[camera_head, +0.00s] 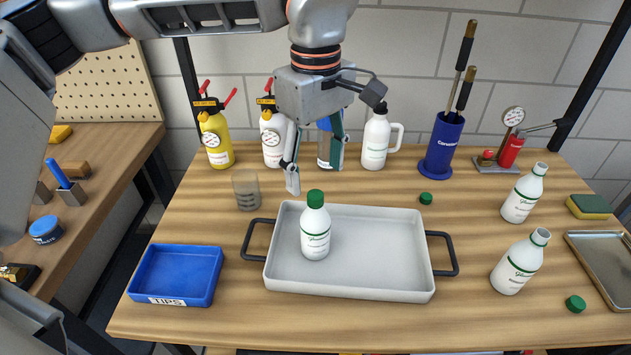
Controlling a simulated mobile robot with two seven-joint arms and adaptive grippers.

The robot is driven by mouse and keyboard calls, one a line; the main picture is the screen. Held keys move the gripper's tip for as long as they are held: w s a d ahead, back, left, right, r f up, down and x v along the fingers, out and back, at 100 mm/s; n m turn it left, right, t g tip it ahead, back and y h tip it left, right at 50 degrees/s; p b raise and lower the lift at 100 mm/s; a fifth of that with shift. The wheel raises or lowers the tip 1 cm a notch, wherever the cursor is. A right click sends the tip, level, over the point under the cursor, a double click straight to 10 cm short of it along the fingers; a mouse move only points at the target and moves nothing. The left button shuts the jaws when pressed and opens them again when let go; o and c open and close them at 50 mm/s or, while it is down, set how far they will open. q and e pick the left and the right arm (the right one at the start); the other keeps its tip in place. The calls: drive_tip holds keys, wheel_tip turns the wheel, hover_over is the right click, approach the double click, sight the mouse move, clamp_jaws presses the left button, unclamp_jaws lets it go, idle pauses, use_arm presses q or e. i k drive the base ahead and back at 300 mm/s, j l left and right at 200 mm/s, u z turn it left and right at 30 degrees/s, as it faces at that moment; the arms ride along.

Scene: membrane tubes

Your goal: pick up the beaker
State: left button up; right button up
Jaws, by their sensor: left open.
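A small translucent grey beaker (246,191) with dark marks stands upright on the wooden table, behind and left of the grey tray. My left gripper (314,172) hangs from above with its fingers apart and pointing down. It is to the right of the beaker, apart from it, with nothing seen held. A blue-capped container behind the gripper is partly hidden by its fingers. My right gripper is not in view.
A grey tray (348,286) with black handles holds a green-capped white bottle (315,228). A blue TIPS bin (178,299) is at front left. Two open white bottles (520,262) stand at right.

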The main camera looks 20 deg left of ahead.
sight(247, 190)
drive_tip(key=k, duration=1)
